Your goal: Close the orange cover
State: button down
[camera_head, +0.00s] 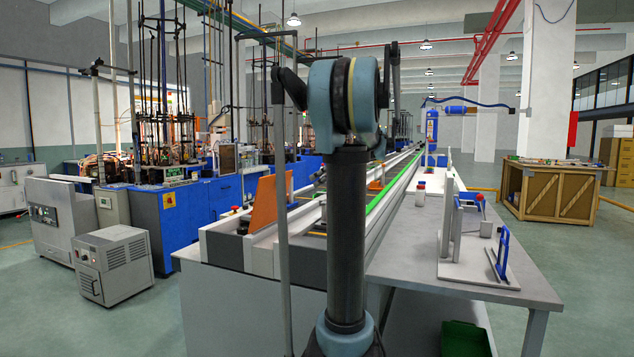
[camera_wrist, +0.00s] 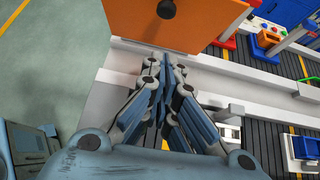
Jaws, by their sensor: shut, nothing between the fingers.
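The orange cover (camera_head: 267,205) stands raised and tilted on the near end of the long white line in the head view. In the wrist view the orange cover (camera_wrist: 190,28) fills the top middle, with a dark round knob (camera_wrist: 166,9) on its face. My gripper (camera_wrist: 166,62) is shut and empty, its fingertips close to the cover's lower edge. I cannot tell whether they touch it. In the head view my gripper cannot be made out behind my arm.
A grey table (camera_head: 420,258) on the right holds a white stand with a blue handle (camera_head: 502,252). Blue machine cabinets (camera_head: 180,225) stand at the left. Another orange panel (camera_head: 381,187) stands farther along the line. Red and blue parts (camera_wrist: 270,38) lie right of the cover in the wrist view.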

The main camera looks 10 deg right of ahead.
jog(key=w+a+f, duration=0.3)
jog(key=w+a, duration=0.2)
jog(key=a, duration=0.3)
jog(key=shift+w, duration=0.3)
jog(key=shift+r, duration=0.1)
